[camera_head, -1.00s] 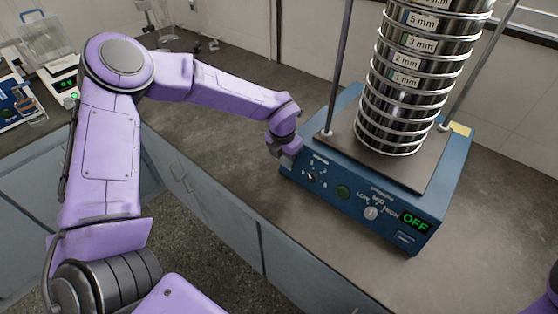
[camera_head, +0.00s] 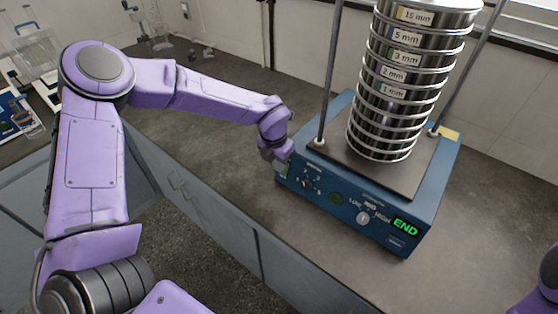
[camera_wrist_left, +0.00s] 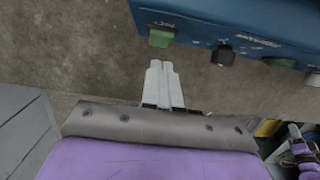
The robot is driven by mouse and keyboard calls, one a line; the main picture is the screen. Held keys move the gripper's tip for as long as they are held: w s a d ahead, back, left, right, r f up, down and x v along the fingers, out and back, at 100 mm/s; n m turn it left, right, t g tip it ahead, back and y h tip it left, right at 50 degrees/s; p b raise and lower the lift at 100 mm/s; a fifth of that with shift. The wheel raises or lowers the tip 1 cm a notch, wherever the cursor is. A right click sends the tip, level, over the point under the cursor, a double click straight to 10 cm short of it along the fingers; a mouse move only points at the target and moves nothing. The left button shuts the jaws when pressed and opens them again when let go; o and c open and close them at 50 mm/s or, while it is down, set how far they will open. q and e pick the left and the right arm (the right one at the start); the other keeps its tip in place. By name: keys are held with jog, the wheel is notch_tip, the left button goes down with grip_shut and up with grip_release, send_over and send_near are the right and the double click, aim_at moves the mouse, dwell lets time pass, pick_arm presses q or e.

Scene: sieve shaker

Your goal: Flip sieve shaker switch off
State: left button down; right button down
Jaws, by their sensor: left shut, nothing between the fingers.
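The blue sieve shaker (camera_head: 352,212) stands on the bench with a stack of steel sieves (camera_head: 392,110) on top. Its display (camera_head: 405,227) reads END in green. In the left wrist view, a green switch (camera_wrist_left: 160,38) sits on the panel of the shaker (camera_wrist_left: 205,22), beside a label that looks like ON. My left gripper (camera_head: 278,166) is at the shaker's left front corner, which hides the switch area in the head view. In the wrist view, the left gripper (camera_wrist_left: 160,64) is shut and empty, its tips close to the switch; I cannot tell whether they touch. My right gripper is out of view.
A black knob (camera_wrist_left: 223,54) is to the right of the switch in the wrist view. Two upright rods, one of them the left rod (camera_head: 330,75), flank the sieves. Glassware and devices stand at the far left.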

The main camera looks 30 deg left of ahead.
pick_arm(q)
notch_tip(320, 180, up, 11)
jog(key=s+b, duration=0.2)
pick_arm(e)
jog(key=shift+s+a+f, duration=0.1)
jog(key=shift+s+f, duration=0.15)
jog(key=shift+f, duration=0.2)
pick_arm(q)
jog(key=shift+r, duration=0.1)
